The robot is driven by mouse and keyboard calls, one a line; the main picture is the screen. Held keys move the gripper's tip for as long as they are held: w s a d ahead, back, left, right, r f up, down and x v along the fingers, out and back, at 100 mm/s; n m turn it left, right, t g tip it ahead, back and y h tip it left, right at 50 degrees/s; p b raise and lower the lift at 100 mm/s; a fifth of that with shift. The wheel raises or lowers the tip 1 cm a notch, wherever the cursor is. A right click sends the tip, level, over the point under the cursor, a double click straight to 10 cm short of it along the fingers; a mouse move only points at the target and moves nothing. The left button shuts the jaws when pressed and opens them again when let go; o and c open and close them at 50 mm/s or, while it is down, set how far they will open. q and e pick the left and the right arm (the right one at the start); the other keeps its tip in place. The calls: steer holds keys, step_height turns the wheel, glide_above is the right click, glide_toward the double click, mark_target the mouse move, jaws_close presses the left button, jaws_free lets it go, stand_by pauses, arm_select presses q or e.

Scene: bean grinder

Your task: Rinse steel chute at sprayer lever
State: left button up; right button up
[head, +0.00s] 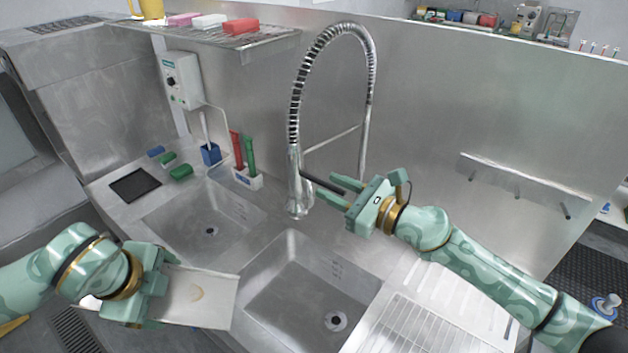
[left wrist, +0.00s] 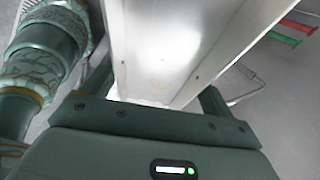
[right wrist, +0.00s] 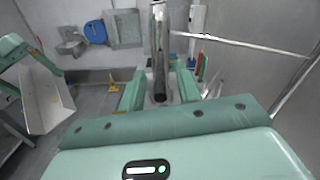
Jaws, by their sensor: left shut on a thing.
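My left gripper (head: 150,284) is shut on the steel chute (head: 215,302), a shallow open channel with a small brownish mark inside. The chute is held over the front of the two sinks, and it fills the middle of the left wrist view (left wrist: 170,50). The sprayer (head: 297,185) hangs from a tall coiled hose, with a dark lever (head: 322,188) reaching right toward my right gripper (head: 342,190). That gripper is open. In the right wrist view the sprayer (right wrist: 160,50) shows between its spread fingers; whether they touch the lever is unclear.
The left sink (head: 185,222) and right sink (head: 310,300) are empty. A ribbed drainboard (head: 420,325) lies at the right front. Red and green brushes (head: 244,155) stand in a holder behind the sinks. A wire shelf (head: 215,38) and hook rail (head: 515,180) are on the wall.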

mark_target(177, 314)
arm_select(q)
steer(key=shift+r, duration=0.1)
arm_select(e)
steer(key=shift+x, duration=0.95)
jaws_close()
arm_select(q)
steer(key=shift+f+b, duration=0.4)
steer(key=shift+f, duration=0.05)
arm_select(e)
steer(key=shift+f, duration=0.25)
arm_select(q)
step_height(177, 314, down, 8)
steer(key=b, duration=0.7)
steer(key=shift+r, duration=0.2)
arm_select(e)
steer(key=shift+f+t+y, duration=0.5)
steer(key=shift+f+y, duration=0.1)
arm_select(q)
steer(key=shift+f, duration=0.15)
arm_select(e)
steer(key=shift+r, duration=0.25)
jaws_free()
